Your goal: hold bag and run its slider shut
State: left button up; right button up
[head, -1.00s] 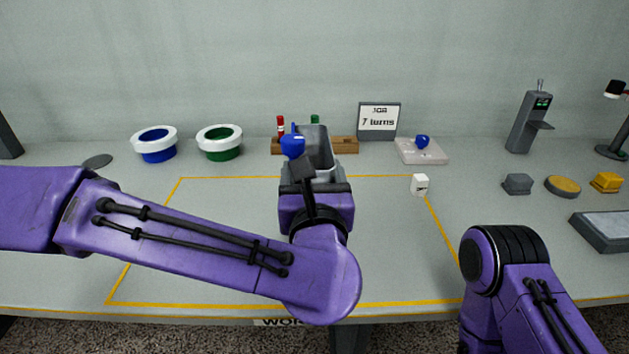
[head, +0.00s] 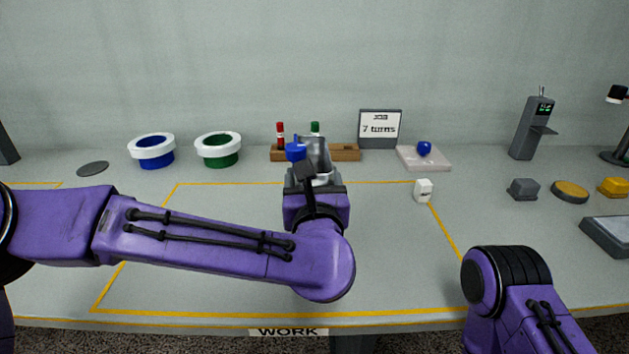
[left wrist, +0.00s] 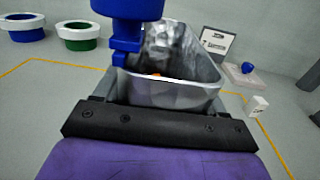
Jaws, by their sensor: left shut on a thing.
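The bag (left wrist: 172,92) is a grey, shiny, pouch-like thing with a pale rim, its mouth open towards the left wrist camera. In the head view the bag (head: 317,155) stands above the far middle of the marked work area. A blue piece (left wrist: 127,35), perhaps its slider, is at the left end of the rim; it also shows in the head view (head: 296,152). A small orange spot shows inside the bag. My left gripper (head: 316,183) is shut on the bag; its fingertips are largely hidden. My right arm shows at lower right, but its gripper is out of view.
A small white block (head: 423,190) stands right of the bag. Behind are a wooden rack (head: 345,152), a job sign (head: 380,128) and a pale pad (head: 436,160) with a blue knob. Two white-rimmed bowls (head: 218,150) stand at left. The front work area is clear.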

jog(key=shift+s+f+b, duration=0.15)
jog(key=shift+f+b, duration=0.6)
jog(key=shift+b, duration=0.1)
dwell(0.6)
